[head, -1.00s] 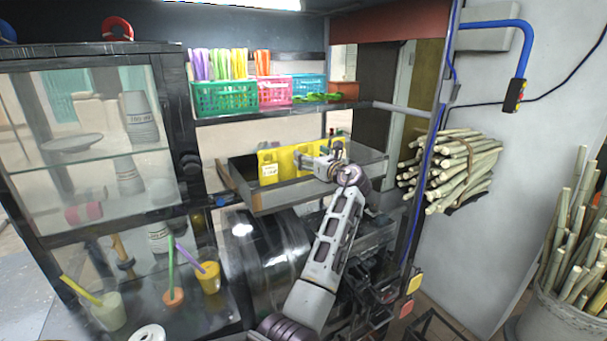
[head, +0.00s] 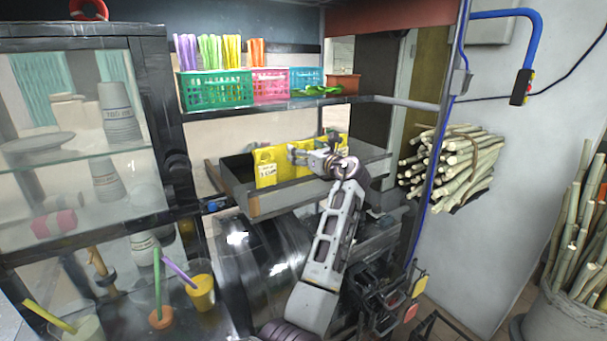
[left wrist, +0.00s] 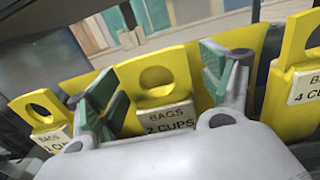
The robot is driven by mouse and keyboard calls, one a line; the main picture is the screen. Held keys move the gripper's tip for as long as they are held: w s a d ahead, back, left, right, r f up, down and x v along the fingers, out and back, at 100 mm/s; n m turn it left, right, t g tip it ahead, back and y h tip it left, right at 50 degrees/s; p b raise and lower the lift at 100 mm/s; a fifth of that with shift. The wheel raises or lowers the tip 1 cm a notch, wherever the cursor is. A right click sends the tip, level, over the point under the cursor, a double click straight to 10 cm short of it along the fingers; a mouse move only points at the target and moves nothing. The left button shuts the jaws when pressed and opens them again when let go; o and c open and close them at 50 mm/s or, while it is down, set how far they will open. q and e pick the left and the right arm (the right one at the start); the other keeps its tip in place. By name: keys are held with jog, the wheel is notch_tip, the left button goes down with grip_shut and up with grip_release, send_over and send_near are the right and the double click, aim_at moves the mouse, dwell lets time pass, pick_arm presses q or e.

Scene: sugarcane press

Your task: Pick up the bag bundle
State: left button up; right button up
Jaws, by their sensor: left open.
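Yellow bag bundles with round hang holes and white labels stand in a grey tray (head: 300,193). In the head view the left bundle (head: 265,168) is clear, while others are partly behind my left gripper (head: 303,156). In the left wrist view, the middle bundle (left wrist: 158,82), labelled "BAGS 2 CUPS", rises between the green-padded fingers of my open left gripper (left wrist: 165,95). Another bundle (left wrist: 42,112) stands to the left and one labelled "4 CUPS" (left wrist: 292,75) to the right. I cannot tell whether the fingers touch the middle bundle. My right gripper is not seen.
A shelf above holds a green basket (head: 215,90), a pink basket (head: 271,86) and a blue basket. A glass cabinet (head: 75,150) stands at the left. Sugarcane stalks (head: 455,168) hang at the right, beyond a blue-cabled post. A dark metal drum (head: 270,255) lies below the tray.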

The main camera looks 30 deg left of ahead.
pick_arm(q)
jog(key=shift+s+d+r, duration=0.1)
jog(key=shift+d+r, duration=0.05)
jog(key=shift+d, duration=0.05)
jog(key=shift+a, duration=0.1)
jog(key=shift+c, duration=0.7)
jog(key=c, duration=0.9)
jog(key=shift+r+b, duration=0.45)
jog(key=shift+r, duration=8.55)
